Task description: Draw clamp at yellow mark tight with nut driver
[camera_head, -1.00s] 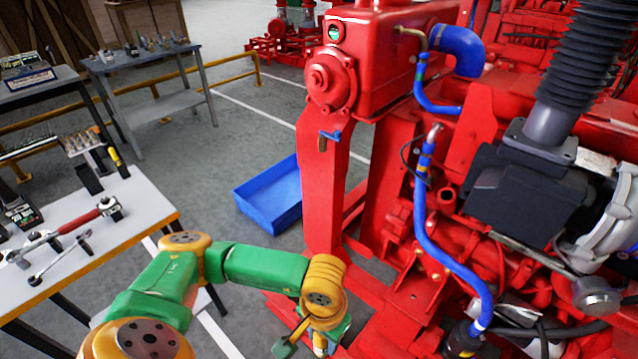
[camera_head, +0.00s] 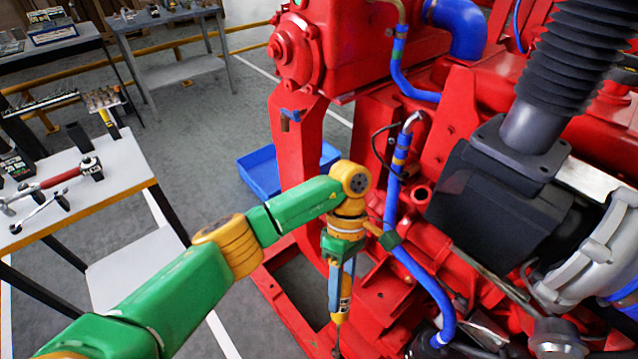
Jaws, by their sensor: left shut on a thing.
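My left gripper (camera_head: 342,280) points down in front of the red engine, with its fingers shut on the yellow and black handle of a nut driver (camera_head: 345,302). The driver's thin shaft points down, with its tip low in the picture and apart from the hose. The blue hose (camera_head: 391,210) runs down the engine to the right of my gripper. The clamp screws are too small to make out. My right gripper is not in view.
The red engine (camera_head: 300,170) fills the right side, with a black box (camera_head: 490,195) and a ribbed black duct (camera_head: 565,60). A blue tray (camera_head: 262,172) lies on the floor behind my arm.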

